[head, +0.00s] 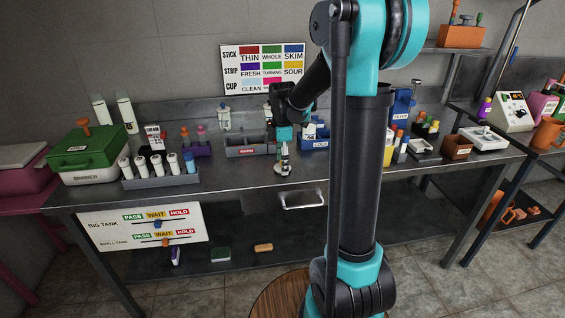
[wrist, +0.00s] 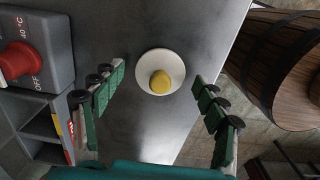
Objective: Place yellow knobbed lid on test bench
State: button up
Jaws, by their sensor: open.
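A round, pale lid (wrist: 146,58) with a yellow knob (wrist: 160,81) lies knob up on the grey metal test bench (wrist: 135,120), near the bench edge in the wrist view. In the head view the lid (head: 279,170) is a small pale disc near the bench's front edge, partly hidden by my gripper (head: 284,157). My gripper is right above the lid. In the wrist view its green-padded fingers (wrist: 158,77) are spread wide on either side, with clear gaps between them and the lid. Nothing is held.
A grey bin (head: 243,150) stands behind, and a blue bin (head: 315,143) to the right. A rack of white bottles (head: 160,180) and a green box (head: 88,155) stand at the left. A wooden barrel (wrist: 277,65) stands beyond the bench edge. Bare bench lies around the lid.

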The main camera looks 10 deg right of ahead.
notch_tip(320, 180, up, 12)
jog(key=s+d+f+m+t, duration=0.2)
jog(key=s+f+m, duration=0.7)
jog(key=s, duration=0.2)
jog(key=s+d+f+m+t, duration=0.2)
jog(key=s+f+m, duration=0.7)
jog(key=s+f, duration=0.1)
jog(key=shift+s+d, duration=0.35)
jog(key=shift+s, duration=0.2)
